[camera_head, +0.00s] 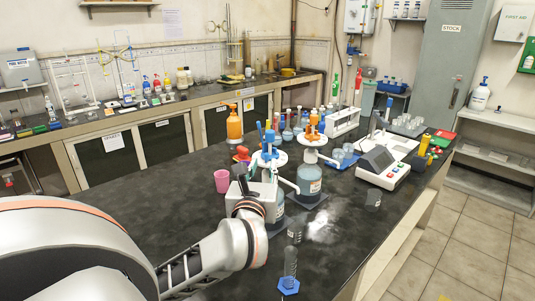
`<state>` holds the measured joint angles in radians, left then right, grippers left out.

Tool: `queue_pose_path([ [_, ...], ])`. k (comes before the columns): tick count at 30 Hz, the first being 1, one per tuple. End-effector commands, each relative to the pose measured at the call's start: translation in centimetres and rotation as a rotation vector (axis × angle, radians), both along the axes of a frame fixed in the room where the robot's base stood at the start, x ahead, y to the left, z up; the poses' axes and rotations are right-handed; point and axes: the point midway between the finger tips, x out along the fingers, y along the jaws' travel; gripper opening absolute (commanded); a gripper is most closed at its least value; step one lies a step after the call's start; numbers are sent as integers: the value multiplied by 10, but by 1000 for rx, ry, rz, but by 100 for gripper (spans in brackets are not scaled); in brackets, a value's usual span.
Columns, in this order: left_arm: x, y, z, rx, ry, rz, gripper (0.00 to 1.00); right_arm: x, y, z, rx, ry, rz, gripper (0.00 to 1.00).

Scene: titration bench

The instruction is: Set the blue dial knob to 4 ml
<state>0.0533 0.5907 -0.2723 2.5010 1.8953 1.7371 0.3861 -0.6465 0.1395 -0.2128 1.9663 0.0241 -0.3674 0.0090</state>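A dispenser bottle with a blue top (269,156) stands on the dark bench near the middle of the head view. A blue upright part (269,137) rises from its white collar; the markings on the dial are too small to read. My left gripper (254,188) is in front of this bottle, just below the blue top, and covers much of its body. Its fingertips are hidden, so I cannot tell whether they are open or touch anything. My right gripper is not in view.
A similar dispenser with an orange top (313,133) stands close on the right. A pink cup (222,181) is to the left, and an orange bottle (234,124) is behind. A graduated cylinder with a blue base (288,286) stands near the front. A white instrument (384,165) is at right.

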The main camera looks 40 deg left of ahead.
Motion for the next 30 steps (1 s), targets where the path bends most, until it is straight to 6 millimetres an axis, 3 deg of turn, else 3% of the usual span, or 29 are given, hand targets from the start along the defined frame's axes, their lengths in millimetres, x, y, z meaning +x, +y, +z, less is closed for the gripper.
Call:
queue_pose_path([
  [5,18,13,-4,2,-1,2,25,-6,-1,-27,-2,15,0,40],
  [15,54,38,0,2,2,2,25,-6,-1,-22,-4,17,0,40],
  [26,59,40,-1,0,1,1,25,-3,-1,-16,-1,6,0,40],
  [29,59,40,-1,0,1,1,2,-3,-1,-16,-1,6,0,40],
  [30,59,40,-1,0,1,1,0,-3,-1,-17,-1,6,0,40],
])
